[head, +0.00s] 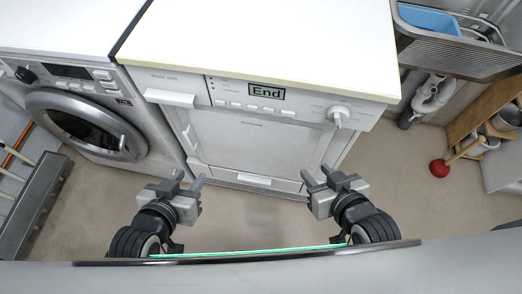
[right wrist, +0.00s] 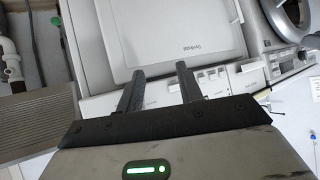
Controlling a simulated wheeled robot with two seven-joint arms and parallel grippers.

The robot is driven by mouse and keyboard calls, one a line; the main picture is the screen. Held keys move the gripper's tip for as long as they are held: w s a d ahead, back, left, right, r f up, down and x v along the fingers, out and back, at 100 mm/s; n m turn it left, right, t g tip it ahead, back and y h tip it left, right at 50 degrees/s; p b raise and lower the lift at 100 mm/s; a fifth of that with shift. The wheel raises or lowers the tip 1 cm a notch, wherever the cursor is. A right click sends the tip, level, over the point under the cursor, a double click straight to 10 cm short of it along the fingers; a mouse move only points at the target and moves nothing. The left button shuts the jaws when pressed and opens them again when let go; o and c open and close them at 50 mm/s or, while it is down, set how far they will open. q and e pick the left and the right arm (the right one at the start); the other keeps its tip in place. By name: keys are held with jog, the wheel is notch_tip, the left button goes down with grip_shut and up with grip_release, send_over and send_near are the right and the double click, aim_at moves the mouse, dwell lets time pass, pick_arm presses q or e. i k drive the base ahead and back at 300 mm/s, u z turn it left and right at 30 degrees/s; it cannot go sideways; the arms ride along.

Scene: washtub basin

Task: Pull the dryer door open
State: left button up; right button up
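The white dryer (head: 200,82) stands in the middle of the head view, with "End" on its display (head: 265,92). Its square door (head: 255,140) looks shut. The door also shows in the right wrist view (right wrist: 178,30), beyond the fingertips. My left gripper (head: 188,178) is open and empty in front of the dryer's lower left side. My right gripper (head: 315,171) is open and empty in front of its lower right side; its two spread fingers also show in the right wrist view (right wrist: 160,70). Neither gripper appears to touch the door.
A washing machine (head: 85,125) with a round door stands left of the dryer. A metal sink (head: 460,55) with a blue basin (head: 430,20) and a white drain pipe (head: 432,93) is on the right. A red plunger (head: 440,168) stands near wooden shelves. The beige floor (head: 260,222) ahead is clear.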

aim_at(281, 148)
jog(key=z, duration=1.7)
jog(key=k, duration=1.1)
jog(key=u, duration=1.65)
jog(key=i, duration=0.5)
jog(key=u, duration=0.1)
